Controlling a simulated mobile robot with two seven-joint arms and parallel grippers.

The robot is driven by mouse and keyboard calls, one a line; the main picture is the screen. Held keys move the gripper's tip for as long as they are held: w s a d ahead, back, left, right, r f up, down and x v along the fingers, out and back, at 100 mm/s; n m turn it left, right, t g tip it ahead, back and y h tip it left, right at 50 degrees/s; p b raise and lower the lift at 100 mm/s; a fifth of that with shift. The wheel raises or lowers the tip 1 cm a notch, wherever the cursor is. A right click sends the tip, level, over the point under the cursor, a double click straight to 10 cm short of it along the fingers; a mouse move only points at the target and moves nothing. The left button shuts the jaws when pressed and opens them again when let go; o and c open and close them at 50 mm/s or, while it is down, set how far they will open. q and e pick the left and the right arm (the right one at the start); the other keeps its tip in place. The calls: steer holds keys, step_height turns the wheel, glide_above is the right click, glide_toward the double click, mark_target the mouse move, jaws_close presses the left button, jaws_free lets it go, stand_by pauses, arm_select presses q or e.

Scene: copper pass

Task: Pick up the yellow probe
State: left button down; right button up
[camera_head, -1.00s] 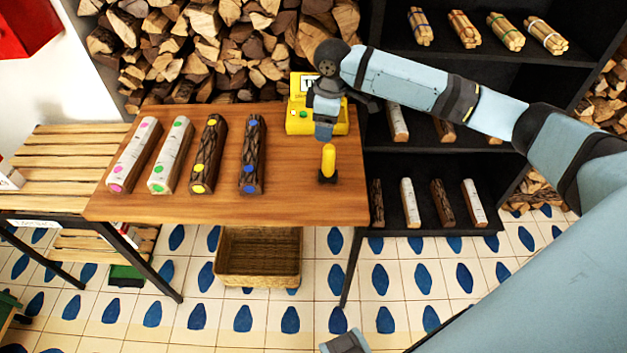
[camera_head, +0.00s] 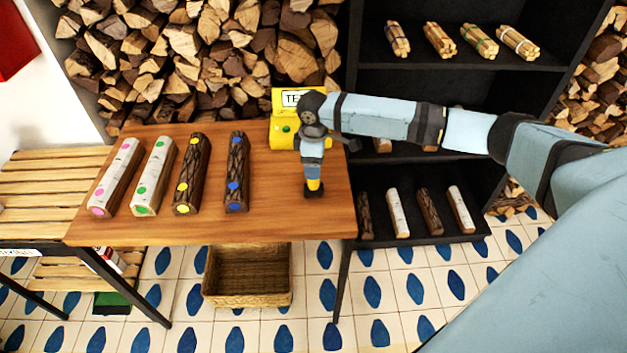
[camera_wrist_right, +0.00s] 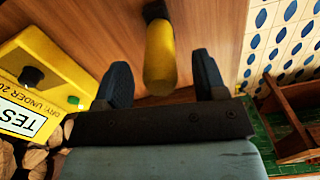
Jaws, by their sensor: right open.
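The yellow probe (camera_head: 314,186) stands upright in a dark base on the wooden table (camera_head: 280,222), near its right edge. In the right wrist view the probe (camera_wrist_right: 160,55) points toward the camera, between and a little beyond my open fingers, with clear space on both sides. My right gripper (camera_head: 314,178) is above the probe and hides its upper part in the head view; it also shows in the right wrist view (camera_wrist_right: 163,82), open and empty. My left gripper is not in view.
The yellow tester box (camera_head: 283,133) stands behind the gripper. Several logs with coloured dots (camera_head: 237,175) lie on the table to the left. A black shelf (camera_head: 475,226) with logs stands right. A wicker basket (camera_head: 250,298) is under the table.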

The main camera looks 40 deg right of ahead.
step_height(320, 180, down, 2)
steer(key=shift+f, duration=0.25)
steer(key=c, duration=1)
